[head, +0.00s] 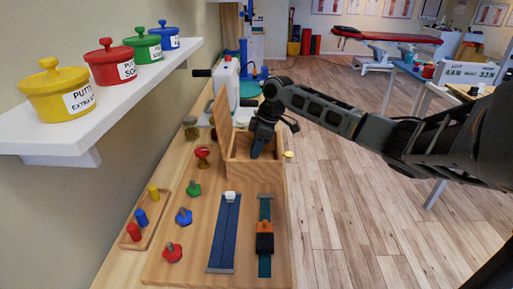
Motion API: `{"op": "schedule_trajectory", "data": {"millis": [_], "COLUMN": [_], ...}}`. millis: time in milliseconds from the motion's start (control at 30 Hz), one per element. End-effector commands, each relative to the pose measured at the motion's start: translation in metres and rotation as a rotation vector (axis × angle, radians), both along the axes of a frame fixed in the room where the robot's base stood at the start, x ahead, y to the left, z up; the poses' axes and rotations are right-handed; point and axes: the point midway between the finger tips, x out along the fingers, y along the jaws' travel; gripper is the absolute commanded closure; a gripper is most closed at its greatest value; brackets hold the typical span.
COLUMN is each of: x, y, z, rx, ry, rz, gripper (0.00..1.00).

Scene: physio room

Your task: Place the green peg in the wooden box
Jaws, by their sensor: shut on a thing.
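The wooden box (258,172) stands at the far end of the wooden board with its lid (221,118) raised on the left. My gripper (257,150) reaches down into the box's opening from above, its fingers below the rim level. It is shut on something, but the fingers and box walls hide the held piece. No green peg shows in the small peg tray (137,243), which holds a yellow peg (154,193), a blue peg (141,217) and a red peg (134,232).
Green (194,189), blue (184,216) and red (172,252) knobs sit on the board, beside a blue strap (225,232) and a buckled strap (264,243). A white shelf (110,110) with putty pots overhangs the left. Floor on the right is open.

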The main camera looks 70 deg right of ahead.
Motion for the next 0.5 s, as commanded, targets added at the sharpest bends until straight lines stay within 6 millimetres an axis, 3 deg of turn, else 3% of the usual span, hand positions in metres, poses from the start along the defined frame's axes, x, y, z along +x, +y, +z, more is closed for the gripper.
{"op": "schedule_trajectory", "data": {"millis": [133, 167, 400, 500], "x": [0.0002, 0.0002, 0.0002, 0.0002], "y": [0.0002, 0.0001, 0.0002, 0.0002], "z": [-0.0037, -0.0036, -0.0029, -0.0029], "rx": [0.000, 0.000, 0.000, 0.000], "ry": [0.000, 0.000, 0.000, 0.000], "rz": [0.000, 0.000, 0.000, 0.000], "gripper": [1.00, 0.75, 0.52, 0.51]}}
